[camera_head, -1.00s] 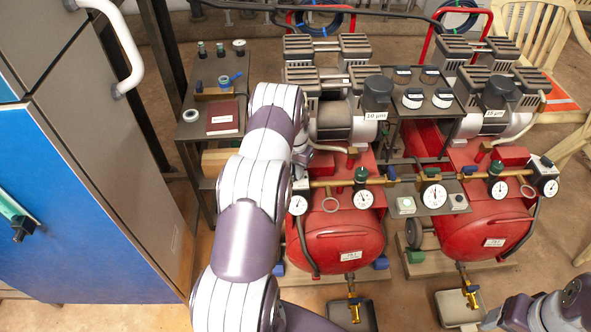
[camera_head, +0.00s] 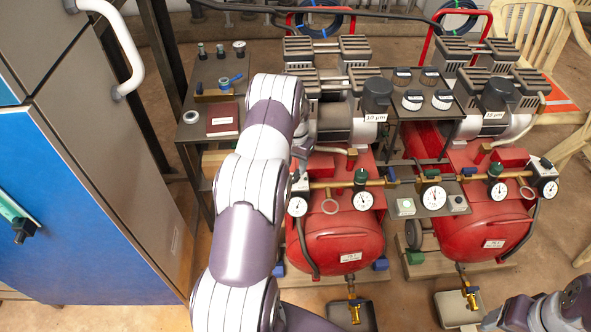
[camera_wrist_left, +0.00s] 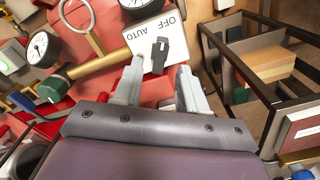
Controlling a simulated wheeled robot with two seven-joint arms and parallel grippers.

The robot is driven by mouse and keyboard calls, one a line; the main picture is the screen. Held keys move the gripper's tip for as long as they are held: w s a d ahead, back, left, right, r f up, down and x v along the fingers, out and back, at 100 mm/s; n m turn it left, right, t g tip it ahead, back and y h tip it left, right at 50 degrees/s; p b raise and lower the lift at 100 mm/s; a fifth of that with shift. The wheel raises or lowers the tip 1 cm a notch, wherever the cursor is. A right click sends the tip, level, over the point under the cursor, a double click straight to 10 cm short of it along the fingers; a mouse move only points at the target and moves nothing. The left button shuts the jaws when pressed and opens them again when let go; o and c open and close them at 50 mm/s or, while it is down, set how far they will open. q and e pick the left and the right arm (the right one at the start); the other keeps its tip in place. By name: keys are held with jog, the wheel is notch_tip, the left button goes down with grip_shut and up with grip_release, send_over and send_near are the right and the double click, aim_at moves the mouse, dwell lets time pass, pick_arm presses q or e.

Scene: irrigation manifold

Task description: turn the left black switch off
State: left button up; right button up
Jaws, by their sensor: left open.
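The black switch (camera_wrist_left: 159,54) sits on a white plate (camera_wrist_left: 177,49) marked OFF and AUTO in the left wrist view. Its lever lies roughly upright in that picture, its narrow end near the lettering. My left gripper (camera_wrist_left: 162,72) is open, with one finger on each side of the switch's lower part in the picture. I cannot tell whether either finger touches it. Only part of my right arm shows, at the bottom right.
Two red compressor tanks (camera_head: 343,240) (camera_head: 484,222) stand under a brass pipe with several gauges (camera_head: 434,198). A gauge (camera_head: 298,206) is close to my left gripper. A grey shelf (camera_head: 209,127) and a blue-fronted cabinet (camera_head: 80,220) stand to the left.

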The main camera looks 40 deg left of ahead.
aim_at(295, 178)
pick_arm(q)
notch_tip(295, 178, up, 9)
jog(key=shift+p, duration=0.3)
jog(key=shift+w, duration=0.1)
jog(key=s+d+r+m+t, duration=0.1)
jog(key=s+d+r, duration=0.4)
jog(key=s+d, duration=0.65)
jog(key=s+d+r+m, duration=0.1)
jog(key=s+d+r, duration=0.4)
jog(key=s+d, duration=0.6)
notch_tip(295, 178, up, 15)
jog(key=w+d+p, duration=0.1)
jog(key=p, duration=1.3)
jog(key=shift+w+p, duration=0.2)
jog(key=shift+p, duration=0.2)
jog(key=shift+f, duration=0.15)
